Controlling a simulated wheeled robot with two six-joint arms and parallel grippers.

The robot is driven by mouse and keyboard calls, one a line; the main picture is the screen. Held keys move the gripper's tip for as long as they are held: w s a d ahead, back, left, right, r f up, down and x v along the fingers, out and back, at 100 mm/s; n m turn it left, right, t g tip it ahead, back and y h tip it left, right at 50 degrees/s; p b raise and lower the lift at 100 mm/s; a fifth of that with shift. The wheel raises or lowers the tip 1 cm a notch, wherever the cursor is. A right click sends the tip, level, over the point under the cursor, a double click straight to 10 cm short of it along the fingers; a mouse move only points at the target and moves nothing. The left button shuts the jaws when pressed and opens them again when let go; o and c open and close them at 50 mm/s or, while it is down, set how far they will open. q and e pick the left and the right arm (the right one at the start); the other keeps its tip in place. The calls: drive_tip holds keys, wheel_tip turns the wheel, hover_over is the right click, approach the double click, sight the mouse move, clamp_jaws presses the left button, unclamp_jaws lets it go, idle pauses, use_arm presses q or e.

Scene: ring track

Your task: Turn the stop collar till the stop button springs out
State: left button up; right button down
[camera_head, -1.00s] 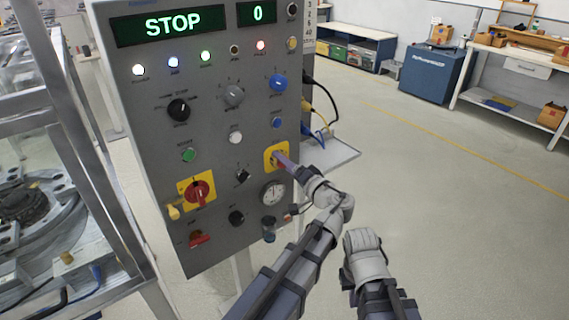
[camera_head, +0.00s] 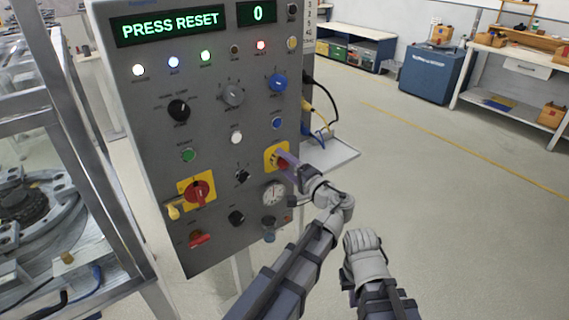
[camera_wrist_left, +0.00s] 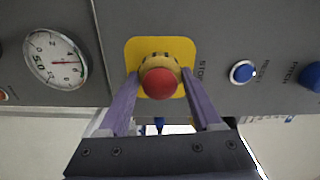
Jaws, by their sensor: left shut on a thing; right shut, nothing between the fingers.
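The stop button (camera_wrist_left: 160,83) is a red knob in the wrist view, standing proud in front of its yellow collar (camera_wrist_left: 159,60) on a yellow square plate. The word STOP is beside it. My left gripper (camera_head: 284,160) is shut on the collar, one finger on each side, with the red knob between them. The fingers hide part of the collar. In the head view, the panel display (camera_head: 171,25) reads PRESS RESET. My right gripper (camera_head: 362,241) is low in the head view, clear of the panel; its fingers are hard to make out, and it holds nothing visible.
A round gauge (camera_head: 274,194) sits just below the stop plate. A blue reset button (camera_wrist_left: 242,72) is beside it in the wrist view. A red rotary switch (camera_head: 199,192) is lower left on the panel. A side shelf (camera_head: 335,157) sticks out at right. Open floor lies beyond.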

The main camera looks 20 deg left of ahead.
use_arm(q)
drive_tip(key=o, duration=1.4)
drive_tip(key=shift+s, duration=0.1)
